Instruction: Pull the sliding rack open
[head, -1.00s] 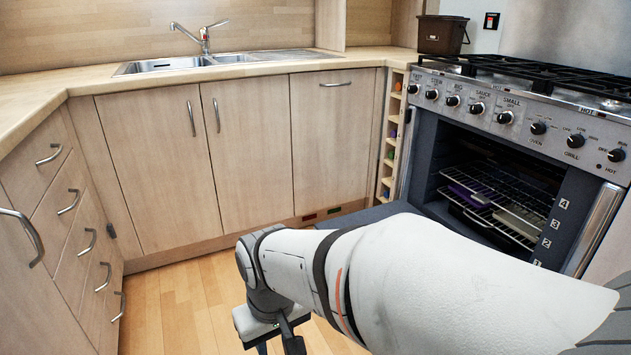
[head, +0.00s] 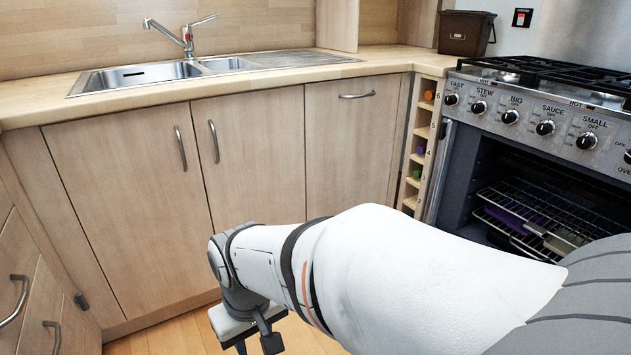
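The sliding wire rack (head: 535,212) is inside the open oven (head: 463,180) at the right of the head view. A purple item (head: 510,221) shows at the rack's left part. My white arm hides the oven's lower part, and the picture edge cuts off its right side. My gripper (head: 256,345) is at the bottom edge of the view, left of the oven and well apart from the rack. Only its upper part shows, with dark finger parts cut off by the frame edge, so its opening is not clear.
Wooden cabinets (head: 250,155) with metal handles line the back and left. A sink (head: 150,76) is set in the worktop. A narrow bottle rack (head: 425,145) stands beside the cooker. Control knobs (head: 545,127) stick out above the oven opening. Little bare floor (head: 180,335) shows.

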